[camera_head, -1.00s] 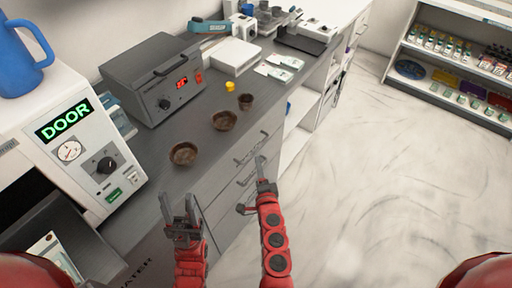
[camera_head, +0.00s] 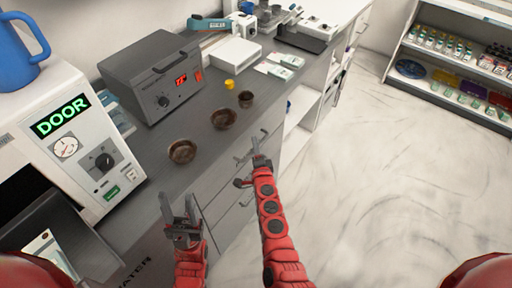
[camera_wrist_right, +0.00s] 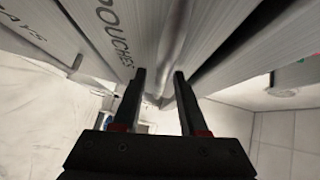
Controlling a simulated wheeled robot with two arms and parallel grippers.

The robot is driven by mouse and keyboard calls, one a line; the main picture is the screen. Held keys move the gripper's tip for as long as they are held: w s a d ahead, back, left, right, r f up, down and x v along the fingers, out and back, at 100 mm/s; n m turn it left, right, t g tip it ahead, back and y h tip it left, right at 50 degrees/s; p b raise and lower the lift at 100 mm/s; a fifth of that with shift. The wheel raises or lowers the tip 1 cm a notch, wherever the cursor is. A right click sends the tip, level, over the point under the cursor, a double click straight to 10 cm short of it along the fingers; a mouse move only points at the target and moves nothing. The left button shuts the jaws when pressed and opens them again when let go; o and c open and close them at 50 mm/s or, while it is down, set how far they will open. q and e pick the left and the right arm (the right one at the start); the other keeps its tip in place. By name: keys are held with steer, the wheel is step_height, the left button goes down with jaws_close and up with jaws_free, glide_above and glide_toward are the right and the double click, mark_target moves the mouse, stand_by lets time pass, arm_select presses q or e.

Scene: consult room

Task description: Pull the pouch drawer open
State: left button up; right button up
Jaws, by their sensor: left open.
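The pouch drawer (camera_wrist_right: 143,30), grey and marked POUCHES, fills the upper middle of the right wrist view. Its bar handle (camera_wrist_right: 172,45) runs down between the fingers of my right gripper (camera_wrist_right: 160,75). The fingers are apart, and I cannot tell whether either touches the bar. In the head view my right gripper (camera_head: 256,152) is at the handles on the counter's drawer front, partly hiding them. The drawer looks closed. My left gripper (camera_head: 178,205) is open and empty by the counter's front edge.
On the counter (camera_head: 205,165) stand brown bowls (camera_head: 182,151), a small brown cup (camera_head: 246,99), a yellow cup (camera_head: 229,84) and a grey device with a red display (camera_head: 155,78). A white DOOR machine (camera_head: 75,140) is at left. The floor (camera_head: 380,190) at right is clear.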

jaws_close()
stand_by(1.2)
